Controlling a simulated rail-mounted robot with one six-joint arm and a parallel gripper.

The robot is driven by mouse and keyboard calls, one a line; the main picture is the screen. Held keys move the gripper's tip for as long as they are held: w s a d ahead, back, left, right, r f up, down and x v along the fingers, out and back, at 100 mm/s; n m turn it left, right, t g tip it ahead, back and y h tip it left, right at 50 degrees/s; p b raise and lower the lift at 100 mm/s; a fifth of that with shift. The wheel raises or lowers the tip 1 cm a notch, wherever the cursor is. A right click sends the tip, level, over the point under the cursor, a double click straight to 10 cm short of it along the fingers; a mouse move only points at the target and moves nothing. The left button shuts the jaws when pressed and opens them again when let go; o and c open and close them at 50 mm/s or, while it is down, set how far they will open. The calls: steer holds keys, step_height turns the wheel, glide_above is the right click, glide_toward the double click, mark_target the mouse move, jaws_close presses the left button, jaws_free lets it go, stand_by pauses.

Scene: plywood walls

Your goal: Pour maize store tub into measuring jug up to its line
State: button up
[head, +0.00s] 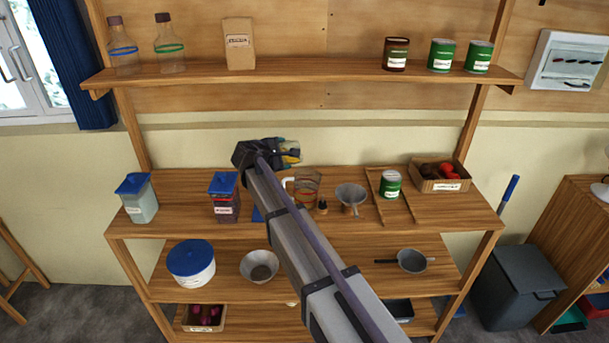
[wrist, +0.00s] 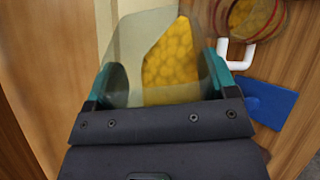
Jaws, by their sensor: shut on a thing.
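My gripper (head: 276,153) is shut on the maize store tub (head: 291,152). In the wrist view the tub (wrist: 205,75) is clear-walled, with yellow maize showing inside between my teal-edged fingers (wrist: 160,85). It is held above the middle shelf and looks tilted; its mouth is not clearly seen. The measuring jug (head: 306,190) stands on that shelf below and slightly right of the tub, clear with a red marking. In the wrist view the jug (wrist: 262,20) is cut off at the top right, its white handle (wrist: 236,55) toward me. Yellow shows in it; its level against the line is unclear.
A blue lid (wrist: 270,103) lies beside the jug. A blue-lidded dark tub (head: 224,197) stands left of my arm. A funnel (head: 351,196), green tin (head: 390,184) and cardboard box (head: 440,176) stand right. The upper shelf (head: 310,73) is above and behind.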

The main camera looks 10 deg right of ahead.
steer(key=shift+s+d+r+m+y+p, duration=0.1)
steer(key=shift+d+r+m+y+p, duration=0.15)
steer(key=shift+p, duration=0.2)
stand_by(1.2)
